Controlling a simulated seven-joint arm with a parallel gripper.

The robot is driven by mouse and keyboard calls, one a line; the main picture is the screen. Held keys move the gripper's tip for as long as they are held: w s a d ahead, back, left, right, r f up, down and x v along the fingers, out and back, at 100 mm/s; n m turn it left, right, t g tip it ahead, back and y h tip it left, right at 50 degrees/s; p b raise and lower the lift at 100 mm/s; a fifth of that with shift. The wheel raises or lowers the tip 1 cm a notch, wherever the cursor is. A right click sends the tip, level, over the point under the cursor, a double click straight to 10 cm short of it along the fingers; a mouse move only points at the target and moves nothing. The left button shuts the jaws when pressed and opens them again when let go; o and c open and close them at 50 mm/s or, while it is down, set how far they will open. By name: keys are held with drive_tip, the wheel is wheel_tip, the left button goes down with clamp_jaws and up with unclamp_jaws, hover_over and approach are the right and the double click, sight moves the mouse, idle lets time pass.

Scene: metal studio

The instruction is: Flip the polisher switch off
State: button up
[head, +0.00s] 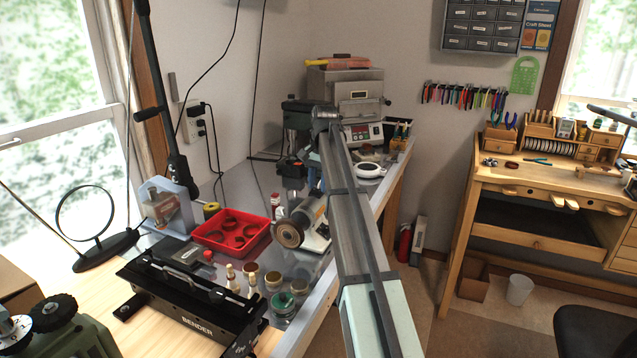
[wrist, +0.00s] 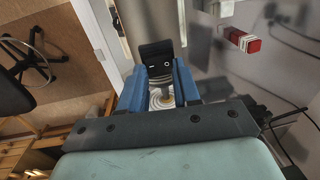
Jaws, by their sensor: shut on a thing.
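I cannot tell the switch's position. A pale round shape shows between the fingers.
A red tray (head: 232,236) with dark rings lies left of the polisher. Several small jars and the black bender (head: 190,300) stand nearer. A drill press (head: 297,118) is behind. A red-and-white item (wrist: 242,40) is right of my fingers in the wrist view.

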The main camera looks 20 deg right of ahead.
drive_tip(key=shift+w+a+g+h, duration=0.1)
drive_tip(key=shift+w+g+h, duration=0.05)
drive_tip(key=shift+g+h, duration=0.25)
drive_tip(key=o, duration=1.1)
drive_tip(key=shift+c, duration=0.2)
drive_tip(key=shift+r, duration=0.1)
wheel_tip(320, 180, up, 7)
drive_tip(key=shift+r, duration=0.2)
drive_tip(key=shift+f, duration=0.1)
